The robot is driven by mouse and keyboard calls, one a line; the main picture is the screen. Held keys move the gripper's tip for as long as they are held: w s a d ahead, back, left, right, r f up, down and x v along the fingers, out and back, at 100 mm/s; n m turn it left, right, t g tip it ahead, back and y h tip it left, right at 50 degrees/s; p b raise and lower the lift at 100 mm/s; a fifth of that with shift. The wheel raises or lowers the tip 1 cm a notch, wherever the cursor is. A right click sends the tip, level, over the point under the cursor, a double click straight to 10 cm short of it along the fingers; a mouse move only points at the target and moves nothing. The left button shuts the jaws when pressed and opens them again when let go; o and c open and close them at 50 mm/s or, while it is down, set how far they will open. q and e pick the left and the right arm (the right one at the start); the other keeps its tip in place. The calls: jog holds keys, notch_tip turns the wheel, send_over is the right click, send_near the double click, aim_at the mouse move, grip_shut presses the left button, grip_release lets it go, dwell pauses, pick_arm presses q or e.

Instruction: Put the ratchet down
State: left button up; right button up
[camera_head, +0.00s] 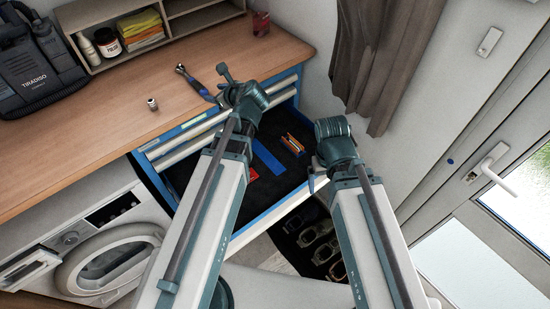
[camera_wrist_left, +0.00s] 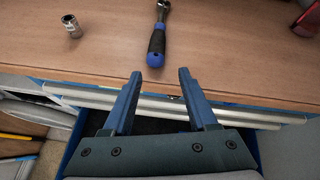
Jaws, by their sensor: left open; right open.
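The ratchet (camera_head: 193,82) lies on the wooden worktop near its front edge, with a metal head and a black and blue handle. In the left wrist view the ratchet (camera_wrist_left: 157,38) lies just beyond my left gripper, its blue handle end toward the gap between the fingers. My left gripper (camera_head: 222,83) is open and empty at the worktop's front edge; its fingers also show in the left wrist view (camera_wrist_left: 160,80). The fingers are apart from the ratchet. My right gripper (camera_head: 313,178) is over the right side of the open drawer; its fingers are mostly hidden in the head view.
A small metal socket (camera_head: 152,104) stands on the worktop (camera_head: 90,135). The open drawer (camera_head: 200,178) holds a blue strip, a red piece and an orange item. A shelf (camera_head: 190,25) with cloths and jars stands behind. A washing machine (camera_head: 110,240) is below left.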

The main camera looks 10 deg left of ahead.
pick_arm(q)
jog(key=s+d+f+n+g+h, duration=0.3)
jog(key=s+d+n, duration=0.6)
jog(key=d, duration=0.3)
jog(key=s+d+f+n+g+h, duration=0.4)
jog(key=s+d+f+n, duration=0.4)
jog(key=d, duration=0.5)
jog(key=shift+s+n+g+h, duration=0.3)
jog(key=shift+s+n+h, duration=0.5)
jog(key=shift+s+n, duration=0.4)
